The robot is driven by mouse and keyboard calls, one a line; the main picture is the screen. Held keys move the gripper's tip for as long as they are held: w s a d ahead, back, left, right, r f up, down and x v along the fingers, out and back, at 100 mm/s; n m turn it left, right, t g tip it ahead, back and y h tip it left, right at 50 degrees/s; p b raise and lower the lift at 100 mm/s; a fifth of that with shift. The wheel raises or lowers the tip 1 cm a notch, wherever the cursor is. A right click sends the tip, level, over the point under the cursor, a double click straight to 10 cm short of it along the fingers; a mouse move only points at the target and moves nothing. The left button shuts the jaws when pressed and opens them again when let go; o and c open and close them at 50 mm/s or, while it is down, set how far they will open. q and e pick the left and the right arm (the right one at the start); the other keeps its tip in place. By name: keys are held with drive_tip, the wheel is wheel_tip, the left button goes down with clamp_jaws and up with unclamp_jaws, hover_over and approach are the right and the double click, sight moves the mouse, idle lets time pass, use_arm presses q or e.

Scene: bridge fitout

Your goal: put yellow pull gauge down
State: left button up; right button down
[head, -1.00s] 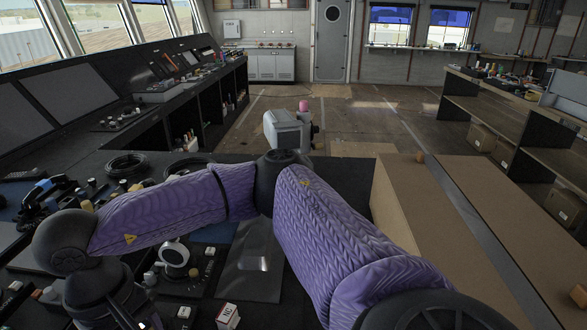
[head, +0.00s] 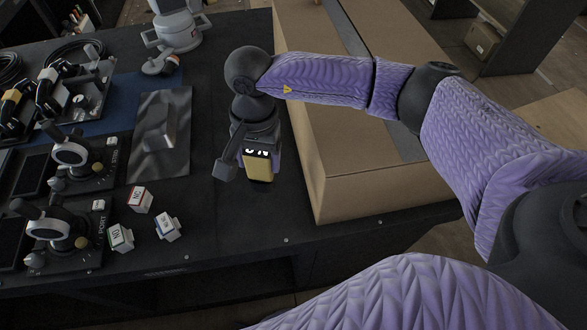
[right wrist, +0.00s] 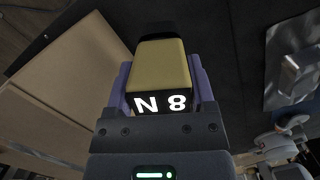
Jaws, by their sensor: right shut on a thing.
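The yellow pull gauge (head: 258,168) is between the fingers of my right gripper (head: 262,150), over the black console top just left of a cardboard box. Its dark display face with white marks shows in the head view. In the right wrist view the gauge (right wrist: 160,68) has a yellow body with a black end, and its display reads "N 8". The right gripper (right wrist: 160,95) is shut on it, with a finger on each side. I cannot tell whether the gauge touches the console top. My left gripper is not in view.
The cardboard box (head: 345,175) stands close on the right. A metal plate with a handle (head: 160,135) lies left. Three small labelled blocks (head: 141,199) and lever units (head: 70,155) are further left. Bare console top (head: 235,220) lies in front of the gauge.

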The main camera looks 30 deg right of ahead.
wheel_tip(320, 180, down, 10)
drive_tip(key=shift+f+b, duration=0.1)
drive_tip(key=shift+b, duration=0.8)
drive_tip(key=shift+f, duration=0.2)
unclamp_jaws()
drive_tip(key=shift+r, duration=0.35)
drive_tip(key=r, duration=0.4)
drive_tip(key=r+p, duration=0.1)
drive_tip(key=r, duration=0.3)
drive_tip(key=w+d+r, duration=0.1)
drive_tip(key=r, duration=0.2)
drive_tip(key=shift+r+p, duration=0.35)
drive_tip(key=shift+r, duration=0.05)
